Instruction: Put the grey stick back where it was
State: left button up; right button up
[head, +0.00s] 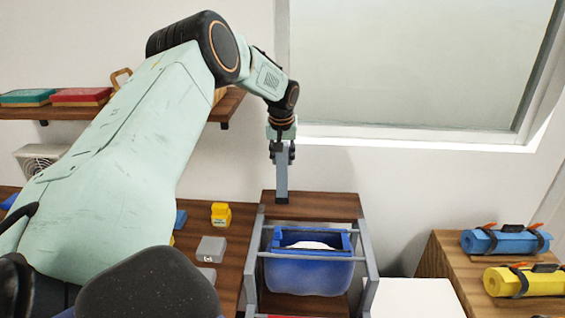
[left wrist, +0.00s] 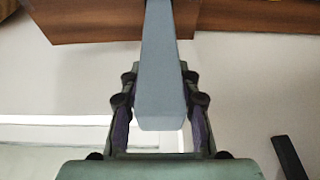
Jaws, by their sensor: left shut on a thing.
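The grey stick (head: 282,177) is upright in the head view, above the wooden top (head: 312,204) of a rack. Its lower end is at or just over the back left of that top; I cannot tell if it touches. My left gripper (head: 282,150) is shut on the stick's upper part. In the left wrist view the stick (left wrist: 160,70) runs between the two fingers (left wrist: 160,105), with brown wood beyond its far end. My right gripper is not in view.
A blue bin (head: 308,272) hangs in the rack below the wooden top. A counter at left holds a yellow block (head: 221,214) and grey blocks (head: 211,249). Rolled blue (head: 506,242) and yellow (head: 525,281) mats lie on a wooden stand at right. A shelf (head: 150,108) is behind my arm.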

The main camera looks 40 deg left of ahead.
pick_arm(q)
jog(key=shift+s+f, duration=0.1)
jog(key=shift+f, duration=0.9)
jog(key=shift+w+f, duration=0.1)
jog(key=shift+w, duration=0.1)
jog(key=o, duration=1)
jog(key=shift+s, duration=0.2)
jog(key=shift+w, duration=0.15)
